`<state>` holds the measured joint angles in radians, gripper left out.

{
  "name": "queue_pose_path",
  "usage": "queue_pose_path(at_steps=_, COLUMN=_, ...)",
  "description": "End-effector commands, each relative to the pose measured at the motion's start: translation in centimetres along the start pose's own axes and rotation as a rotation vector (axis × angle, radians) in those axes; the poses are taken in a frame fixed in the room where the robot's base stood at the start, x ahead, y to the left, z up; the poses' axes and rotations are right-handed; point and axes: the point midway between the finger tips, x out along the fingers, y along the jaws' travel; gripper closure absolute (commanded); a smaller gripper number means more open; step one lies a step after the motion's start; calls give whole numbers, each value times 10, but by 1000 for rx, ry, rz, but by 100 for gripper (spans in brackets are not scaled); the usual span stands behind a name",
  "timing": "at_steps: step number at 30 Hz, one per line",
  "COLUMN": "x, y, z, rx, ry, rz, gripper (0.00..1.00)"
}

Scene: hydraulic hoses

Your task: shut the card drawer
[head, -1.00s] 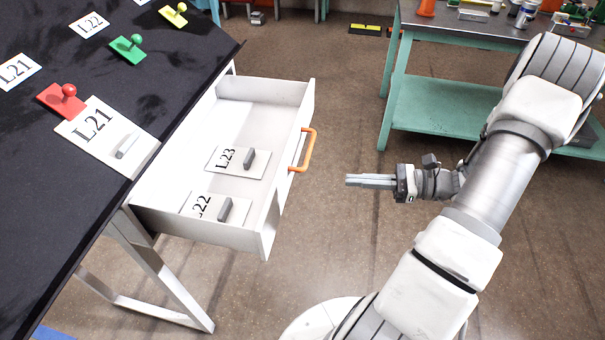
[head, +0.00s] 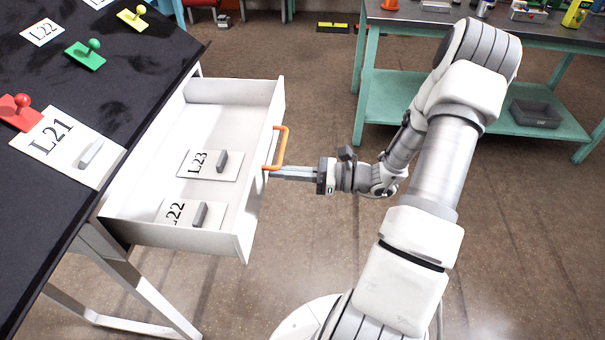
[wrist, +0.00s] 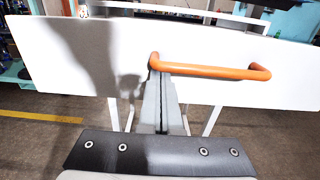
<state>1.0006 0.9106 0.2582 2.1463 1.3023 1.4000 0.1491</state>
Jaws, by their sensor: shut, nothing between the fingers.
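The white card drawer (head: 263,190) hangs open from the side of the black-topped table. Cards marked L23 (head: 195,164) and L22 (head: 178,214), each with a grey grip block, lie inside it. Its orange handle (head: 281,148) is on the outer front face and also shows in the wrist view (wrist: 215,71). My gripper (head: 272,172) is shut and empty, pointing at the drawer front beside the handle's near end. In the wrist view the fingertips (wrist: 163,75) are at the handle's left end, at or very close to the front; contact is unclear.
The black table (head: 110,90) bears a large L21 card (head: 55,134) and red (head: 20,112), green (head: 88,55) and yellow (head: 133,17) knobbed pieces. A green workbench (head: 440,108) stands at the back right.

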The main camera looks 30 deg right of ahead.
Motion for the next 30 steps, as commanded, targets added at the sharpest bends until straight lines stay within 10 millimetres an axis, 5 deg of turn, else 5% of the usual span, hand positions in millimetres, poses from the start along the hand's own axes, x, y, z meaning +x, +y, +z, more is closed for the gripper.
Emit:
queue_pose_path(at_steps=20, x=17, y=0, z=0, rx=1, ry=0, rz=1, gripper=100)
queue_pose_path(at_steps=30, x=77, y=2, z=1, rx=3, ry=-2, rz=7, gripper=100)
